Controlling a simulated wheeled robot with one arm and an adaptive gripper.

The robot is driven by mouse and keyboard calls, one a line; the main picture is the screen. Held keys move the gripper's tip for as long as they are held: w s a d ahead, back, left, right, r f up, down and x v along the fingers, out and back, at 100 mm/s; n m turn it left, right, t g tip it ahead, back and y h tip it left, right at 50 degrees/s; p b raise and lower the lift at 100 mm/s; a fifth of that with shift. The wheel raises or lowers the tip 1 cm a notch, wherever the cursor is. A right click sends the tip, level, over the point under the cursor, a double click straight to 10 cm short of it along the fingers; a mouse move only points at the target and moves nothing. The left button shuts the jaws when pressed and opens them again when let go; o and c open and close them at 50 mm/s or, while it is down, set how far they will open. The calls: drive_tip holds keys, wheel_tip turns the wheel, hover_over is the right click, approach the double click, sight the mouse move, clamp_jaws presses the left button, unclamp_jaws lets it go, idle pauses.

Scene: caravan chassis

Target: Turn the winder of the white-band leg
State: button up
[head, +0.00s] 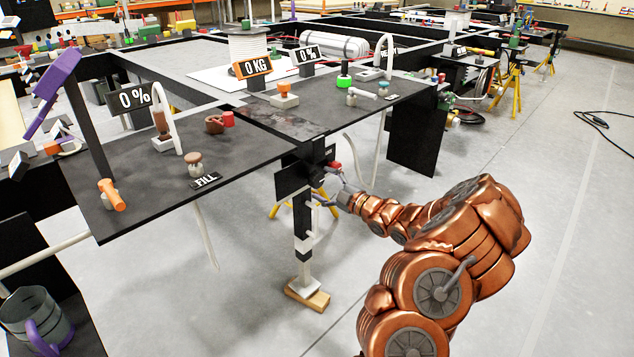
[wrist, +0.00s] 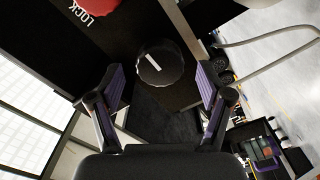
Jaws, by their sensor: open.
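The white-band leg (head: 303,222) stands under the front edge of the dark chassis plate, its white band low on the post. Its foot rests on a wooden block (head: 318,299). The winder (wrist: 160,64) is a round black knob with a slanted white mark, seen in the wrist view. My gripper (wrist: 161,92) is open, its purple-padded fingers to the left and right of the knob's near side. The knob lies just ahead, between the finger lines; I see no contact.
A red knob (wrist: 97,8) labelled LOCK sits left of and above the winder; it also shows in the head view (head: 336,165). A pale curved hose (wrist: 270,40) hangs at right. Yellow stands (head: 285,207) are behind the leg. Floor to the right is open.

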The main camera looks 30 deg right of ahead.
sight(320, 181)
drive_tip(key=shift+x, duration=1.65)
drive_tip(key=c, duration=1.2)
drive_tip(key=shift+o, duration=0.2)
